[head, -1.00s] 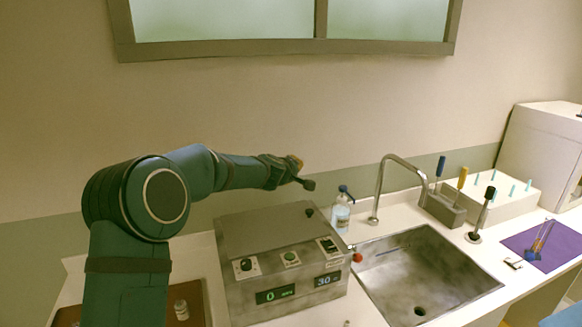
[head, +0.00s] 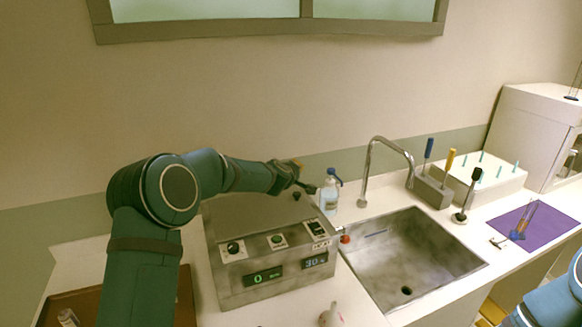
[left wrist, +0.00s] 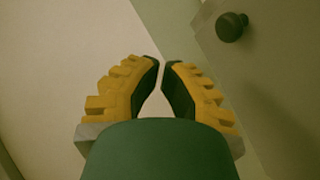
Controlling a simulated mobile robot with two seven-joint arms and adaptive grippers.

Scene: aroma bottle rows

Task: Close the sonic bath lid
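The sonic bath (head: 270,265) is a grey metal box with dials and green and blue displays on its sloped front. Its flat grey lid (head: 250,215) lies down over the top, with no gap that I can make out. A small dark knob (head: 296,196) stands on the lid; it also shows at the upper right of the left wrist view (left wrist: 232,27). My left gripper (head: 308,188) is just above the lid's back right, close to the knob. Its yellow-backed fingers (left wrist: 162,67) are nearly together, empty, and point past the knob. My right gripper is out of view.
A wash bottle (head: 330,195) stands behind the bath's right side. A sink (head: 400,262) with a curved faucet (head: 366,180) lies to the right. A pale flask-like object (head: 331,316) stands in front. A brown tray (head: 62,300) is at the left.

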